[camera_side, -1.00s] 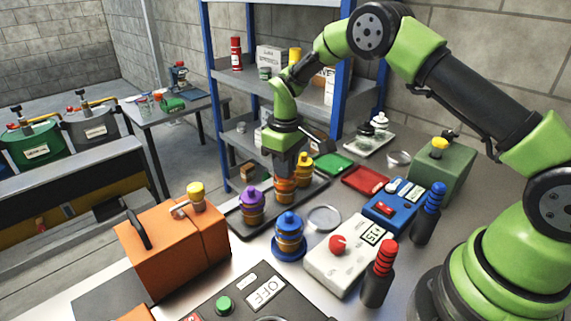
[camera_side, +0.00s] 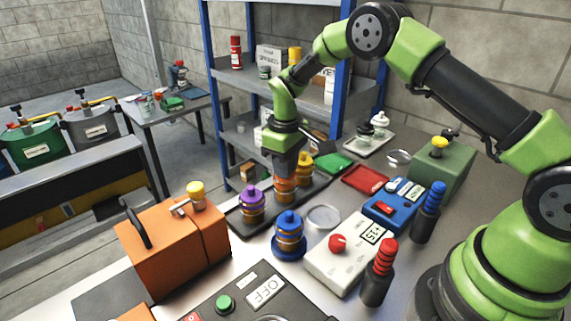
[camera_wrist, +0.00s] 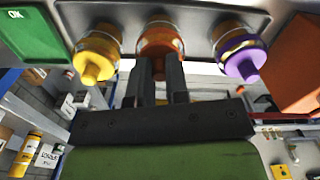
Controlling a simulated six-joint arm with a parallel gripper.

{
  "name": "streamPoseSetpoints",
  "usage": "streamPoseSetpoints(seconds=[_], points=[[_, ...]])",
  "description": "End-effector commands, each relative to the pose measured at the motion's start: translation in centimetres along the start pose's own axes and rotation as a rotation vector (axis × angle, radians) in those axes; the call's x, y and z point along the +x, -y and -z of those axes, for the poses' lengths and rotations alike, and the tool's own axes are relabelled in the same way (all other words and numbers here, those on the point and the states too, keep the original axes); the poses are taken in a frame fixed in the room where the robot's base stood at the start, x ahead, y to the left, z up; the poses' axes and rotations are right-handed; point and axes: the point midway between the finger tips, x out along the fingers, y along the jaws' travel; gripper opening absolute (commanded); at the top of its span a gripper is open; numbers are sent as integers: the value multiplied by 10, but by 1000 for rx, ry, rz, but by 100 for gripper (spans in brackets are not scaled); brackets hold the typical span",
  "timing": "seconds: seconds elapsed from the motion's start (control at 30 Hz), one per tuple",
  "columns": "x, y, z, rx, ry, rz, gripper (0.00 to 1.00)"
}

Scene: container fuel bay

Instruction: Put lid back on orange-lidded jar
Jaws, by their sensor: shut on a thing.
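The orange-lidded jar (camera_side: 285,184) stands on the dark tray (camera_side: 239,227) between the purple-lidded jar (camera_side: 251,206) and the yellow-lidded jar (camera_side: 304,167). My gripper (camera_side: 286,172) is directly above it, pointing down, and shut on the orange lid (camera_wrist: 160,45). In the wrist view my two fingers (camera_wrist: 160,80) sit on both sides of the lid. The lid is at the top of its jar; the fingers hide part of it, and I cannot tell whether it is fully seated.
A blue-lidded jar (camera_side: 289,234) stands on a blue base in front of the tray. A clear round dish (camera_side: 323,217), a white scale-like box (camera_side: 345,258), a red tray (camera_side: 365,179) and a green tray (camera_side: 331,163) lie to the right. An orange case (camera_side: 160,245) stands at left front.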

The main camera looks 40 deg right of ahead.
Motion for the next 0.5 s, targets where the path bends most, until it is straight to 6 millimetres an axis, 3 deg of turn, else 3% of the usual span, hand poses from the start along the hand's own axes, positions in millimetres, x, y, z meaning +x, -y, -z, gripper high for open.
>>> streamPoseSetpoints(seconds=[0.43, 0.47, 0.5], points=[[0, 0, 0, 0, 0, 0, 0], [0, 0, 0, 0, 0, 0, 17], [0, 0, 0, 0, 0, 0, 27]])
